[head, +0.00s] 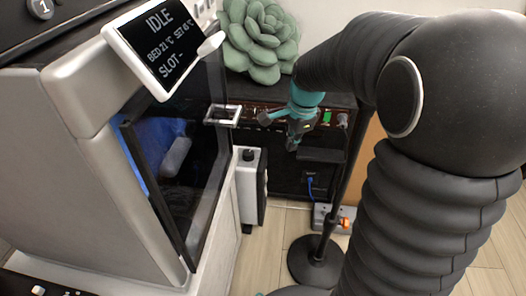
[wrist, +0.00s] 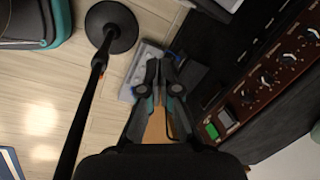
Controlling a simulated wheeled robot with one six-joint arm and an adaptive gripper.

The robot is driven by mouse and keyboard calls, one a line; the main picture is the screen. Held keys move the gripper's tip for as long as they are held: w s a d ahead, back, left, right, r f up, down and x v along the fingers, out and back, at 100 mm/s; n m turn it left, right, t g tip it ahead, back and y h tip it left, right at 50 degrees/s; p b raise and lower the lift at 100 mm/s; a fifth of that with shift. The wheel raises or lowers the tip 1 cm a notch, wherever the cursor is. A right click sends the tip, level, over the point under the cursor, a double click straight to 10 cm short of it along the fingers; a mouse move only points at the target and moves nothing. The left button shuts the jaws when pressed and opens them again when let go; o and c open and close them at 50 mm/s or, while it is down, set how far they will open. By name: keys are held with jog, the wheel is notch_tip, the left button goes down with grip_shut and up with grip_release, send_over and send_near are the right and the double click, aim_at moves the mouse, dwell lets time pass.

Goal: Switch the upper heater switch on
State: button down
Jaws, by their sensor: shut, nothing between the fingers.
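My gripper (head: 292,143) is teal and black. It hangs in front of the dark cabinet (head: 284,165), with its fingers pointing down. In the wrist view the two fingertips (wrist: 159,64) are together and hold nothing. A brown control panel (head: 270,117) with a row of knobs runs along the cabinet's upper front, partly hidden behind my gripper. A small green rectangle (head: 327,118) sits near the panel's right end; it also shows in the wrist view (wrist: 212,131), beside a pale rectangle (wrist: 227,117). I cannot tell which part is the upper heater switch or its state.
A grey machine (head: 95,180) with an "IDLE" display (head: 163,40) stands at left. A black stand with a round base (head: 316,262) rises close to my arm. A power strip with an orange part (head: 345,222) lies on the floor. A green succulent (head: 258,38) tops the cabinet.

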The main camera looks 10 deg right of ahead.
aim_at(266, 176)
jog(key=w+d+f+m+b, duration=0.1)
jog(key=w+f+m, duration=0.2)
jog(key=f, duration=0.3)
jog(key=w+f+m+g+b, duration=0.1)
jog(key=w+f+m, duration=0.2)
jog(key=f, duration=0.3)
jog(key=shift+w+d+y, duration=0.3)
jog(key=shift+w+d, duration=0.1)
jog(key=shift+w, duration=0.1)
jog(key=shift+f, duration=0.2)
jog(key=w+a+f+b, duration=0.1)
jog(key=a+f+b, duration=0.2)
jog(key=f, duration=0.7)
jog(key=shift+w+a, duration=0.25)
jog(key=shift+a, duration=0.75)
